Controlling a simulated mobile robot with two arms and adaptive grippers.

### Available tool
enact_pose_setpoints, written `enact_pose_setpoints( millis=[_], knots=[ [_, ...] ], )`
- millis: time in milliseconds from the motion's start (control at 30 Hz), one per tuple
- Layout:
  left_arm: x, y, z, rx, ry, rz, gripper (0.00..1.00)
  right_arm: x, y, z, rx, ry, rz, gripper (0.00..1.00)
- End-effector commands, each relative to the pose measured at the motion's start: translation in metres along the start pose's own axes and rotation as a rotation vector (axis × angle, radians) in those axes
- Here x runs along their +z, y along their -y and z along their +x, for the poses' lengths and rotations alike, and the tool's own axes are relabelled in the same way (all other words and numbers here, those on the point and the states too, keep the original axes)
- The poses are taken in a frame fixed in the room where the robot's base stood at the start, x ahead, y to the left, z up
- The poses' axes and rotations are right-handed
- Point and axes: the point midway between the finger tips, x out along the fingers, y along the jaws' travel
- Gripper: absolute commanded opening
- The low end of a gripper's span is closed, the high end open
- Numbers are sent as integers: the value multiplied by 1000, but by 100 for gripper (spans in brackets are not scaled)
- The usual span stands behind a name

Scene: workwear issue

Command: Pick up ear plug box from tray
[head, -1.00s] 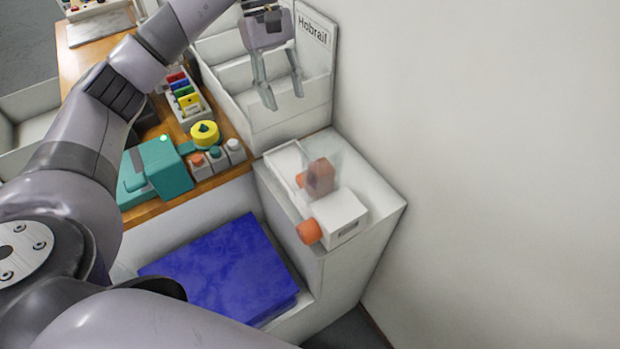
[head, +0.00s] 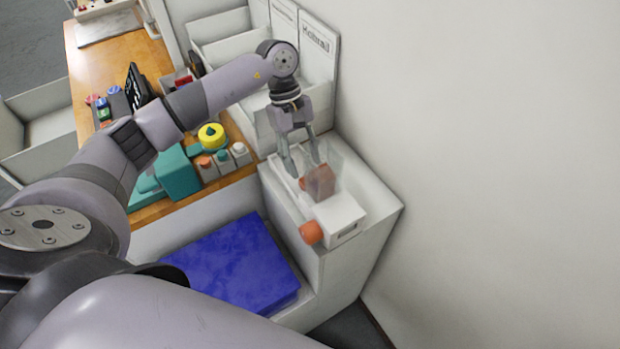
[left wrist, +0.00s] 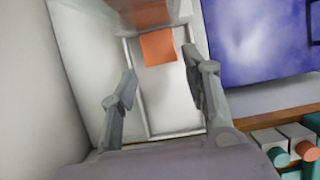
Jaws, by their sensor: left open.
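A small orange block, which looks like the ear plug box (head: 305,184), lies at the inner end of a narrow white tray (head: 280,165) on the white cabinet top. In the left wrist view the orange block (left wrist: 158,47) sits in the tray (left wrist: 172,108), beyond my fingertips and roughly between their lines. My left gripper (head: 304,168) is open and empty, pointing down over the tray, close to the block. Its two fingers also show in the left wrist view (left wrist: 166,78). Whether a fingertip touches the tray cannot be told. My right gripper is not in view.
A white dispenser (head: 338,214) with an orange knob (head: 311,232) and a clear hopper with brownish contents (head: 321,182) adjoins the tray. White bins (head: 228,57) stand behind. A blue stack (head: 235,262) lies lower left. A wall rises at right.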

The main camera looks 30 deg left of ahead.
Motion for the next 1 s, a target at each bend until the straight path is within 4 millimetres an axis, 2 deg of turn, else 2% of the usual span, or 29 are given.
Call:
enact_pose_setpoints(
  millis=[33, 100, 300, 533, 867, 1000],
  knots=[
    [5, 2, 3, -5, 5, -1, 43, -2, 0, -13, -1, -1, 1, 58],
    [7, 3, 13, -4, 4, -1, 43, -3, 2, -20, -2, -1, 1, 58],
    [4, 2, 34, -1, 2, 0, 43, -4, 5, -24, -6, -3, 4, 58],
    [3, 2, 36, 0, 0, 0, 43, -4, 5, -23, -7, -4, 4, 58],
    [3, 2, 36, 0, 0, 0, 21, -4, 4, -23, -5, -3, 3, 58],
    [3, 2, 36, 0, 0, 0, 19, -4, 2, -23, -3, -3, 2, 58]
  ],
)
